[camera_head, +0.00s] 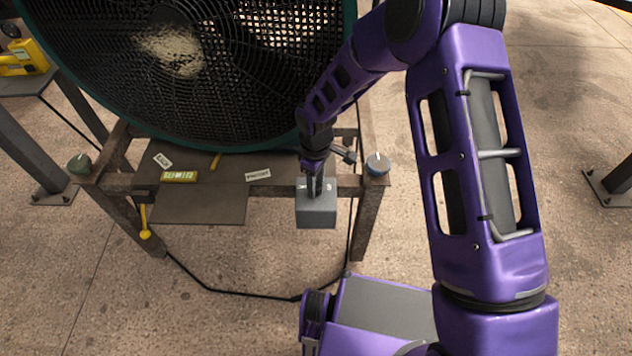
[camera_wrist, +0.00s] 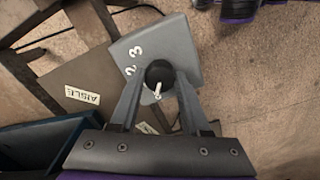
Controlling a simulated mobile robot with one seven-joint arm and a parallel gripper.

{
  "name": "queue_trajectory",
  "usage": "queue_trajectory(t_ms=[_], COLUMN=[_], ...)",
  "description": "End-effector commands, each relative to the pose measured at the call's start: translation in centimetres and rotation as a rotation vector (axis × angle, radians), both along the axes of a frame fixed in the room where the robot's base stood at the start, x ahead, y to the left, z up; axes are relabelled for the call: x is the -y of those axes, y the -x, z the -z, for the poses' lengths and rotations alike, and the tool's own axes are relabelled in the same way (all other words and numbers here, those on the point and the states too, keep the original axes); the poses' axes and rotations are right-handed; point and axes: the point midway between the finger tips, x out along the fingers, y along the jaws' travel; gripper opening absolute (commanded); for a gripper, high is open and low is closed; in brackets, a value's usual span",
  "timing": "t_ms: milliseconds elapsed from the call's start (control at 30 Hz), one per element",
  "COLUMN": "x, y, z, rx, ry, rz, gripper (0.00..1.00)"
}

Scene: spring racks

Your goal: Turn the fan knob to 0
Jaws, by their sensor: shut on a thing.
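The fan knob (camera_wrist: 160,73) is a round black dial with a white pointer line, on top of a grey control box (camera_head: 316,214). In the wrist view the grey box (camera_wrist: 185,42) shows white digits 2 and 3 at the upper left of the knob; the pointer is directed down the picture, toward my gripper's palm. My gripper (camera_wrist: 160,84) is shut on the knob, with one finger on each side. In the head view my gripper (camera_head: 315,184) comes down onto the box top and hides the knob.
A large round fan (camera_head: 230,60) with a green rim stands behind the box on a rusty metal frame (camera_head: 366,225). A yellow-handled lever (camera_head: 144,225) hangs at left.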

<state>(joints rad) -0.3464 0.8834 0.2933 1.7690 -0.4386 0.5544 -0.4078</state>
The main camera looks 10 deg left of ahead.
Motion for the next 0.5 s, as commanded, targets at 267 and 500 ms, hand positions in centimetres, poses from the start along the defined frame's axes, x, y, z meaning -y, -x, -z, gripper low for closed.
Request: queue_trajectory(t_ms=[267,500], x=[-0.07,-0.08], y=[-0.08,-0.09], z=[-0.09,-0.09], rx=[0.002,0.002], ry=[-0.001,-0.001], rz=[-0.089,-0.108], gripper=[0.0,0.0])
